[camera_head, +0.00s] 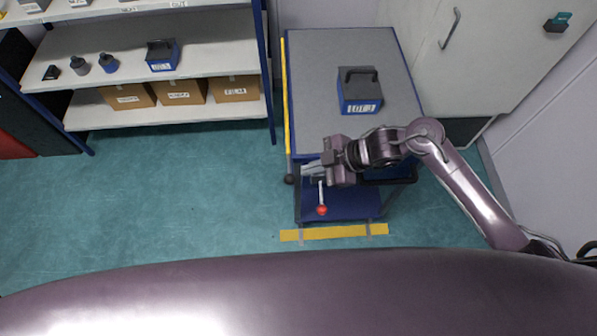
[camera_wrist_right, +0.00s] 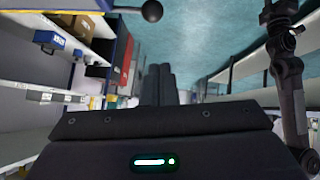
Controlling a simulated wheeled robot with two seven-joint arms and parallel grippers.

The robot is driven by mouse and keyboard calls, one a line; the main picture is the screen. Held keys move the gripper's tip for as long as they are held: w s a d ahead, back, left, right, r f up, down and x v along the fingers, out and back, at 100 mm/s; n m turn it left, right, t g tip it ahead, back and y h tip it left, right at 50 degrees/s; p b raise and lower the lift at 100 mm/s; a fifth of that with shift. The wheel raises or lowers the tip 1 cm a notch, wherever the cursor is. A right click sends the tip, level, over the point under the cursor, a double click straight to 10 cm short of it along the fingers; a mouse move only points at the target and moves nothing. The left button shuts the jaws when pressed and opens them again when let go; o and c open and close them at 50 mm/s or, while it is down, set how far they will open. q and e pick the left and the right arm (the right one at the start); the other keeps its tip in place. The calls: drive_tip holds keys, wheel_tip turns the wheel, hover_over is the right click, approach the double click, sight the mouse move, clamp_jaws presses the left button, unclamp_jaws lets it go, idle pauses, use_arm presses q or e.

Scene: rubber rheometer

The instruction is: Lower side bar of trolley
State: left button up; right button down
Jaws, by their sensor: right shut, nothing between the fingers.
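The trolley (camera_head: 345,130) has a grey top and a blue frame and stands right of the shelf. A yellow side bar (camera_head: 286,95) runs along its left edge. A black ball knob (camera_head: 289,180) is at the near left corner; a black knob on a rod also shows at the top of the right wrist view (camera_wrist_right: 152,11). A lever with a red ball (camera_head: 322,210) hangs at the near end. My right gripper (camera_head: 308,170) is shut and empty beside the near left corner, close to the black knob; its fingers (camera_wrist_right: 160,85) are together. My left gripper is out of view.
A blue case (camera_head: 360,92) labelled as a lot stands on the trolley top. Shelving (camera_head: 205,45) with boxes stands at the left, a white cabinet (camera_head: 490,50) at the right. A yellow strip (camera_head: 335,232) lies at the near end. The teal floor (camera_head: 180,190) left of the trolley is free.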

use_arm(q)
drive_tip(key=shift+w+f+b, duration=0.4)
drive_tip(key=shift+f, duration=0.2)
use_arm(e)
drive_tip(key=v, duration=0.5)
drive_tip(key=shift+w+d, duration=0.3)
